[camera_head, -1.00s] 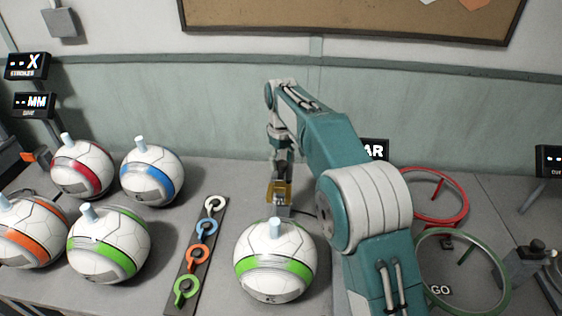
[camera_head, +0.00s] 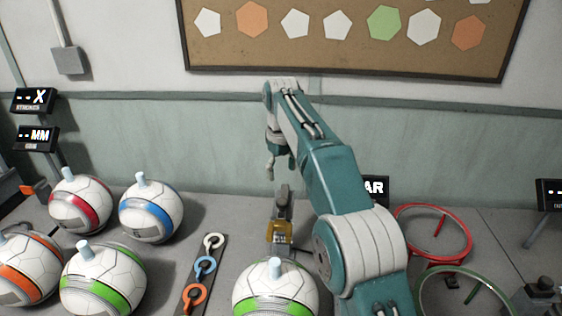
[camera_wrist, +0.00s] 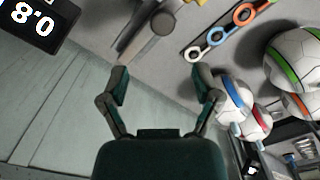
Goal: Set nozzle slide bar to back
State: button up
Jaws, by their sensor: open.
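My gripper (camera_head: 270,168) hangs from the arm in the head view. It is above the small station with a yellow block (camera_head: 279,232) and an upright grey part (camera_head: 283,200) behind the near ball. I cannot tell which piece there is the nozzle slide bar or how it is set. In the wrist view my gripper (camera_wrist: 161,90) is open, with nothing between its fingers. A grey bar-like part (camera_wrist: 160,22) lies beyond the fingers at the top, apart from them.
A ball with a green band (camera_head: 275,290) stands in front of the station. Several balls stand at left. A strip with coloured rings (camera_head: 205,266) lies between. A red ring (camera_head: 433,207) and a green ring (camera_head: 468,270) stand at right. A sign (camera_head: 375,188) is partly behind my arm.

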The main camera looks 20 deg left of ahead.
jog(key=shift+r, duration=1.4)
jog(key=s+d+r+m+t, duration=0.1)
jog(key=s+d+r+m, duration=0.3)
jog(key=d, duration=0.7)
jog(key=s+d+r+m+t, duration=0.2)
jog(key=s+d+r, duration=0.35)
jog(key=d, duration=0.45)
jog(key=s+d+f+m+t, duration=0.1)
jog(key=s+d+f+m, duration=0.1)
jog(key=s+d+f, duration=0.4)
jog(key=s+d+f+m+t, duration=0.1)
jog(key=s+d+f+m, duration=0.2)
jog(key=s+d+f, duration=0.4)
jog(key=s, duration=0.9)
jog(key=shift+t, duration=0.3)
